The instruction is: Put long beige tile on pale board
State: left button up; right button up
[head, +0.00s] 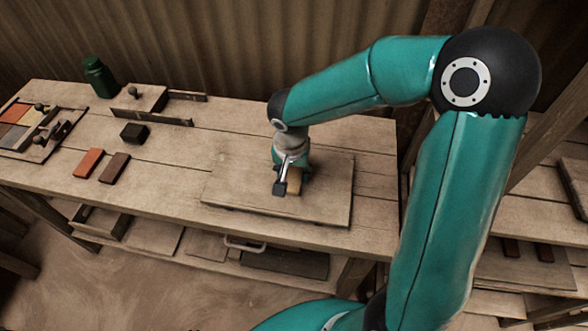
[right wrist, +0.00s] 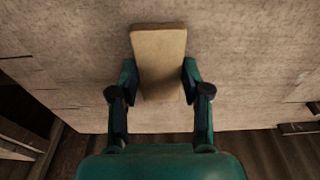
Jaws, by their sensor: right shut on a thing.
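The long beige tile (right wrist: 159,58) is between the fingers of my right gripper (right wrist: 158,85) in the right wrist view, with its far end sticking out past the fingertips. In the head view my right gripper (head: 283,186) is over the pale board (head: 325,190), and a bit of the beige tile (head: 294,181) shows beside its finger. The gripper is shut on the tile. The tile is at or just above the board's surface; I cannot tell whether it touches. The pale board lies flat near the right end of the workbench. My left gripper is not in view.
An orange tile (head: 88,163) and a brown tile (head: 115,168) lie on the workbench (head: 170,200) left of the board. A dark block (head: 134,133), a green jar (head: 99,77) and a tray of coloured tiles (head: 55,146) are further left. Bench between is clear.

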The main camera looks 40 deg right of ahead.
aim_at(292, 182)
jog(key=shift+f, duration=0.1)
jog(key=o, duration=1.2)
jog(key=shift+r, duration=0.2)
notch_tip(292, 182, up, 12)
jog(key=s+a, duration=0.1)
jog(key=shift+a+p, duration=0.2)
jog(key=shift+p, duration=0.1)
jog(key=shift+s+f, duration=0.1)
jog(key=shift+f, duration=0.05)
